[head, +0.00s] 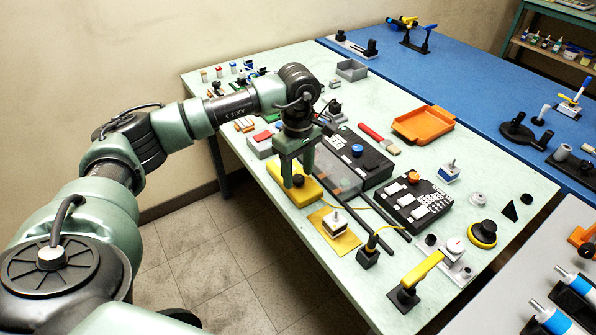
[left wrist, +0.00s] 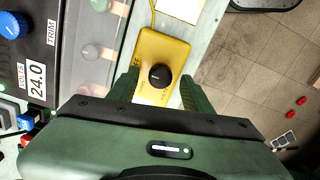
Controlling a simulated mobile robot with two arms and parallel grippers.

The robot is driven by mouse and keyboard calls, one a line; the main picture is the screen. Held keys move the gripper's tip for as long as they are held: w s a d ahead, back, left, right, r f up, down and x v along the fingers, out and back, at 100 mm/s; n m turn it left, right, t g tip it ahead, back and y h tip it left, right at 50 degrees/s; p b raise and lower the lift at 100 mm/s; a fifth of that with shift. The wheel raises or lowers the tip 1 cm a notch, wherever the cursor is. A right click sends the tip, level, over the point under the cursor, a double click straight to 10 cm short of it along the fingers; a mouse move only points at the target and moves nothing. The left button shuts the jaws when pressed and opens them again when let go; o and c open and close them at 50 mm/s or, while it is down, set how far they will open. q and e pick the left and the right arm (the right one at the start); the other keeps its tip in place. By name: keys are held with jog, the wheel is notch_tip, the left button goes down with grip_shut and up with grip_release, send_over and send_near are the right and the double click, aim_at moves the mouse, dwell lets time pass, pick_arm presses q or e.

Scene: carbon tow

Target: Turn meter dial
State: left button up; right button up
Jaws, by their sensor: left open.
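The yellow meter (head: 309,192) lies near the front edge of the pale green table, with a round black dial (head: 298,181) on its face. In the left wrist view the meter (left wrist: 165,48) and its dial (left wrist: 160,76) show from above, and a pale mark is on the dial. My left gripper (head: 297,174) points down over the meter. It is open, with its fingers (left wrist: 159,88) on either side of the dial and a gap to each. I cannot tell how far the fingertips are above the meter face. My right gripper is not in view.
A black unit with a blue knob (head: 357,149) stands behind the meter. A gold plate with a white block (head: 334,222), a keypad box (head: 414,197) and an orange tray (head: 423,124) are to the right. A yellow cable (head: 372,208) runs right from the meter.

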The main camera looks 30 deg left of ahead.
aim_at(298, 177)
pick_arm(q)
notch_tip(298, 177, up, 8)
jog(key=shift+f+b, duration=0.1)
jog(key=shift+b, duration=0.2)
dwell(0.5)
